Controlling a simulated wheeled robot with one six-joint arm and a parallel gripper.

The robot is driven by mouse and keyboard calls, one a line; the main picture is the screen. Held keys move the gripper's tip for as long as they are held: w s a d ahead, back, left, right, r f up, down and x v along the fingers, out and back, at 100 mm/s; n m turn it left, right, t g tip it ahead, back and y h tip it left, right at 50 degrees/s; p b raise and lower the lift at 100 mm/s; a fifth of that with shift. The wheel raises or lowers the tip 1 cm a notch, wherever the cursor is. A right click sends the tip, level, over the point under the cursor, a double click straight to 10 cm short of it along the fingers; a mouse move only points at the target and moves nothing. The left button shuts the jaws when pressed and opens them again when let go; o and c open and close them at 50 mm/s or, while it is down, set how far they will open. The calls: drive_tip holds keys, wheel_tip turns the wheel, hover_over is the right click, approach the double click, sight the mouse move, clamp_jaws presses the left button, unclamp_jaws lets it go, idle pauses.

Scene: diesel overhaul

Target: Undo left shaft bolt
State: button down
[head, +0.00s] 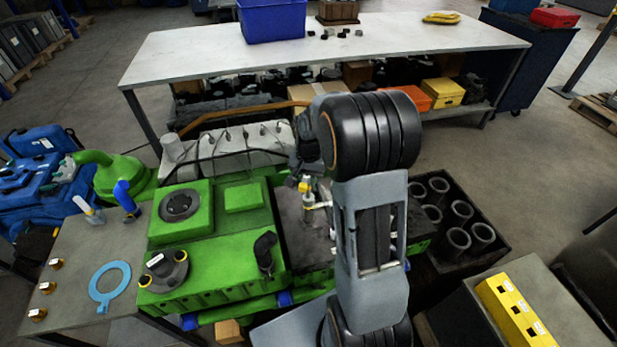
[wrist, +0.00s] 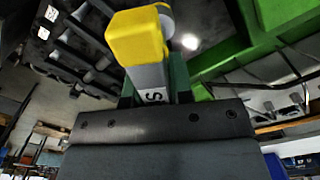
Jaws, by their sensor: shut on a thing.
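My gripper (head: 303,180) points down over the dark flat section of the green engine (head: 220,250), just right of its middle. It is shut on a yellow-capped tool (wrist: 138,42) with a grey, labelled body, which fills the middle of the wrist view. The yellow part also shows small in the head view (head: 304,187). Below it a pale metal upright with a side arm (head: 318,205) stands at the dark section; I cannot tell whether it is part of the tool or of the engine. I cannot make out the left shaft bolt.
On the grey side table (head: 125,245) are a blue ring (head: 109,281), several brass pieces (head: 47,287), and white-handled (head: 88,209) and blue-handled (head: 126,197) tools. A crate of cylinders (head: 458,238) stands right of my arm. A long white-topped bench (head: 330,55) is behind the engine.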

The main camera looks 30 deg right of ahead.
drive_tip(key=shift+f, duration=0.4)
drive_tip(key=n, duration=0.4)
drive_tip(key=shift+r, duration=0.1)
drive_tip(key=n, duration=0.3)
drive_tip(key=shift+n, duration=0.3)
drive_tip(key=n, duration=1.6)
drive_tip(key=shift+r+n, duration=0.1)
drive_tip(key=shift+n, duration=0.3)
drive_tip(key=n, duration=0.9)
